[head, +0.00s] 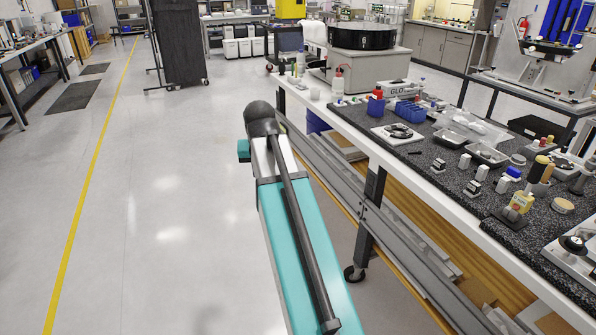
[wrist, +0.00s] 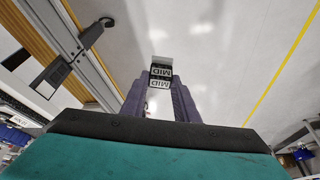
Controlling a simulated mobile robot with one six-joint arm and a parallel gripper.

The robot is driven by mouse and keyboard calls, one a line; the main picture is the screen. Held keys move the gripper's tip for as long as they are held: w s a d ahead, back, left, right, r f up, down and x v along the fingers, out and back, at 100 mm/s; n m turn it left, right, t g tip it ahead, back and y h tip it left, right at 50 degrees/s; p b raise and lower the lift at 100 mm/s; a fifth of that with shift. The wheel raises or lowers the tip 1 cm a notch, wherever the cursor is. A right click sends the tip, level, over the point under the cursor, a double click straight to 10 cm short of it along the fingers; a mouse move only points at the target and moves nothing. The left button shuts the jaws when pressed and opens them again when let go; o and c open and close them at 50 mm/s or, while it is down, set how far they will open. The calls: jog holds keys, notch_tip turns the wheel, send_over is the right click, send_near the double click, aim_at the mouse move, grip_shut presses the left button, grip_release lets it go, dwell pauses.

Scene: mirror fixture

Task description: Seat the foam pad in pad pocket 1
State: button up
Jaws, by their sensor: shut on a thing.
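In the wrist view my gripper (wrist: 160,88) has its two purple-grey fingers closed on a small dark and pale block (wrist: 161,72) with "MID" labels. The block is at the fingertips, above open floor and away from the bench. I cannot tell whether it is the foam pad. In the head view my teal arm reaches forward beside the bench, and the gripper itself does not show. A white plate with a black ring (head: 397,132) lies on the bench, and a similar white plate (head: 575,248) is at the right edge. I cannot make out pad pocket 1.
The bench's dark mat (head: 425,180) holds several small blocks, grey trays (head: 487,153), a blue rack (head: 410,113) and a yellow bottle (head: 520,203). The bench's white front edge (head: 400,190) runs just right of my arm. Clear floor (head: 170,200) lies to the left.

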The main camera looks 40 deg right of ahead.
jog(key=w+a+n+y, duration=0.1)
jog(key=w+a+n, duration=0.1)
jog(key=a, duration=1.1)
jog(key=w+a+f+n+t+y, duration=0.1)
jog(key=w+a+n, duration=0.2)
jog(key=a, duration=1)
jog(key=shift+f+n, duration=0.25)
jog(key=shift+n, duration=0.55)
jog(key=shift+s, duration=0.1)
